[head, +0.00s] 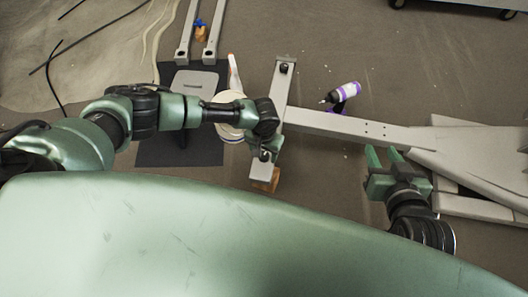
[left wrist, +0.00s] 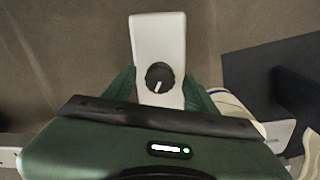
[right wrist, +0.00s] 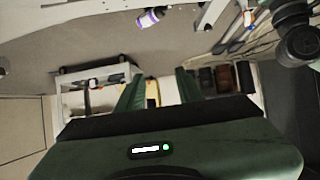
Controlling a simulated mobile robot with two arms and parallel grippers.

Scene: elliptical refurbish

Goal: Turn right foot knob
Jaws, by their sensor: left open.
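The foot bar (head: 258,171) is a light grey beam on the floor, crossing the end of a long grey beam (head: 345,126). A round black knob with a white pointer line (left wrist: 159,77) sits on its near end in the left wrist view. My left gripper (head: 265,153) is above this end and hides the knob in the head view. In the left wrist view its open fingers (left wrist: 160,88) stand either side of the bar, with the knob between them. A second black knob (head: 286,68) is on the bar's far end. My right gripper (head: 383,157) is open and empty, right of the bar.
A purple-and-white bottle (head: 345,92) lies by the long beam. A white round tub (head: 230,131) and a black mat (head: 206,152) are left of the bar. An orange-brown block (head: 266,182) is under the bar's near end. Floor between the bar and my right gripper is clear.

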